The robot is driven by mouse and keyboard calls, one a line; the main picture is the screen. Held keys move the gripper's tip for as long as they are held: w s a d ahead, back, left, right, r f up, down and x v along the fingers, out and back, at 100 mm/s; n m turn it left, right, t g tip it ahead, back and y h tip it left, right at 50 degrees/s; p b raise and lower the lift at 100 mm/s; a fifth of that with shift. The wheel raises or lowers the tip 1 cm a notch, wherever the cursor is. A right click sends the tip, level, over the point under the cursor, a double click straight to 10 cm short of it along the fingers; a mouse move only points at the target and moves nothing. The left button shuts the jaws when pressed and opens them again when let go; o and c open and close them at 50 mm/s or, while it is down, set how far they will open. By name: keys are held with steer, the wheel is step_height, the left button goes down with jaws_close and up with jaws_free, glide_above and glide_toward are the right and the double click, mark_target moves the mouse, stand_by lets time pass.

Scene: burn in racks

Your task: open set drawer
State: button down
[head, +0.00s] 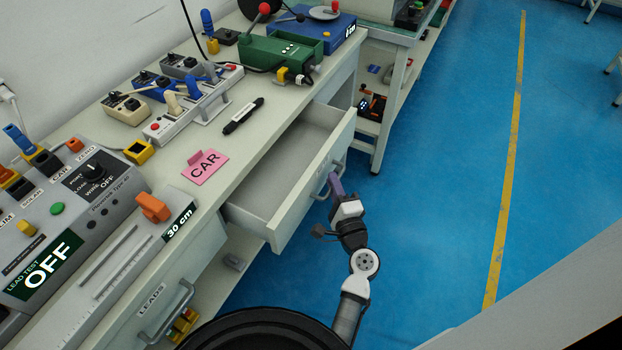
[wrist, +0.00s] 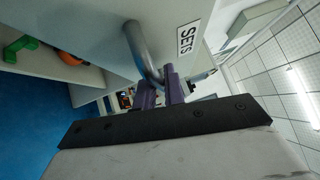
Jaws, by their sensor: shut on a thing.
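The set drawer (head: 297,207) is pulled out from the bench in the head view, and its visible interior looks empty. Its front carries a metal bar handle, which shows large in the wrist view (wrist: 141,52) beside a "SETS" label (wrist: 187,39). My gripper (head: 335,186) is at the drawer front. Its purple fingers (wrist: 161,88) are shut on the handle. The fingertips are partly hidden behind the bar in the wrist view.
A second drawer with a "LEADS" label (head: 151,298) and its own handle is shut at the lower left. The bench top holds a pink "CAR" card (head: 204,166), a black marker (head: 243,115) and several devices. Blue floor (head: 430,190) is clear to the right.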

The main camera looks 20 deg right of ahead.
steer(key=s+d+b, duration=0.2)
steer(key=s+d, duration=0.5)
steer(key=s, duration=0.1)
steer(key=shift+s, duration=0.4)
steer(key=c, duration=1.5)
jaws_free()
